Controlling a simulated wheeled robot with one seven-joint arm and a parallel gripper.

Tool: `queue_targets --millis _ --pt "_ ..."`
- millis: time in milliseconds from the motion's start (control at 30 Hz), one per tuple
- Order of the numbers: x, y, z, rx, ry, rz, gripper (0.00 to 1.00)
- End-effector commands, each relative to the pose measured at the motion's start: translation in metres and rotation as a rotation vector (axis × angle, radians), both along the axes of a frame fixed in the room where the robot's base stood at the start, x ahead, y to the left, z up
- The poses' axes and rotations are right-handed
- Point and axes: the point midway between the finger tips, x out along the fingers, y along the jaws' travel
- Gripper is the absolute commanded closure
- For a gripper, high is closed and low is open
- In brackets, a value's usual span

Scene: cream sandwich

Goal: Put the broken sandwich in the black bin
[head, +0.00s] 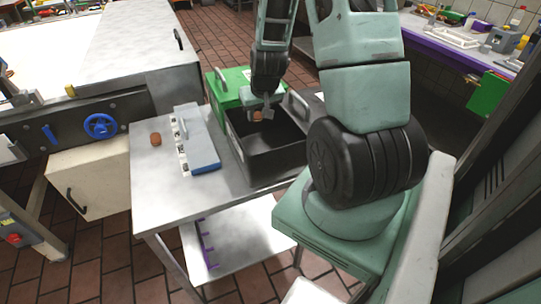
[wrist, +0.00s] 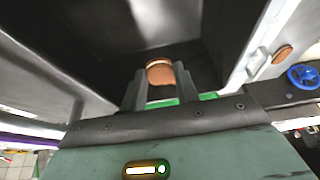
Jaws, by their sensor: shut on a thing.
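My gripper (head: 257,108) is over the black bin (head: 272,167), near its far side. It is shut on a brown sandwich (head: 257,116) with a pale cream layer. In the wrist view the held sandwich (wrist: 159,74) sits between my two fingers, with the dark inside of the bin (wrist: 110,45) around it. I cannot tell clearly how it is broken. A second brown sandwich (head: 155,139) lies on the metal table, left of the blue and white tray. It also shows at the right of the wrist view (wrist: 283,54).
The metal table (head: 150,190) holds a green bin (head: 232,84) behind the black one. The blue and white tray (head: 204,150) stands left of the black bin. A machine with a blue handwheel (head: 101,126) borders the table's left side. The table's front left is clear.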

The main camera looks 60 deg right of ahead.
Motion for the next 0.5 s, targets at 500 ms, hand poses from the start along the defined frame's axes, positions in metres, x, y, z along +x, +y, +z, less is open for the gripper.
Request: queue_targets --millis 500 --pt "-0.001 0.0 -0.062 0.003 0.003 -0.001 0.9"
